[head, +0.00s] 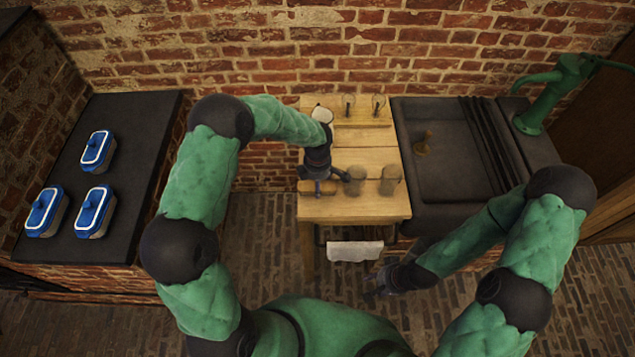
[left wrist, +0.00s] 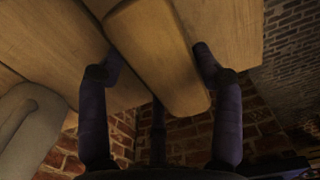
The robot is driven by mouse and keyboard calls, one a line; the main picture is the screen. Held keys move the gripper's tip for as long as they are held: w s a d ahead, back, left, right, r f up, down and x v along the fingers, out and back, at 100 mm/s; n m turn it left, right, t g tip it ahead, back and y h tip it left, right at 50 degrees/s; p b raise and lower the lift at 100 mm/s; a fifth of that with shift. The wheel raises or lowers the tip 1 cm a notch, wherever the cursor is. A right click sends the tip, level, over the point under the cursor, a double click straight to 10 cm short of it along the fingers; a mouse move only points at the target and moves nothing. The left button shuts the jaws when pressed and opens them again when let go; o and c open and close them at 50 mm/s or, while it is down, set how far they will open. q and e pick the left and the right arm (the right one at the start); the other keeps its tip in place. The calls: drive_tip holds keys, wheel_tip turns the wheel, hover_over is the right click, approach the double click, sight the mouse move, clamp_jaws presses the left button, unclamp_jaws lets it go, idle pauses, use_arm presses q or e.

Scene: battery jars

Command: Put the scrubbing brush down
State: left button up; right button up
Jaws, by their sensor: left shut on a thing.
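The scrubbing brush (head: 305,187) shows as a tan wooden strip at the front left of the wooden table, partly hidden by my left gripper (head: 318,178). In the left wrist view its rounded wooden body (left wrist: 165,55) lies between the two dark fingers of my left gripper (left wrist: 160,75), which is shut on it. The brush is at or close to the table top (head: 365,208); I cannot tell if it touches. Its bristles are not clear. My right gripper (head: 376,284) is low in front of the table, away from the brush; its jaw opening is unclear.
Two greyish glass jars (head: 355,181) (head: 390,179) stand close to the right of my left gripper. A white jug (head: 322,114) and two small glass items (head: 348,105) (head: 378,105) are behind. A dark sink (head: 445,180) adjoins the table. A white cloth (head: 355,250) hangs in front.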

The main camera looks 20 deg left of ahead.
use_arm(q)
drive_tip(key=o, duration=1.1)
drive_tip(key=shift+r, duration=0.1)
wheel_tip(320, 180, up, 12)
drive_tip(key=p, duration=0.1)
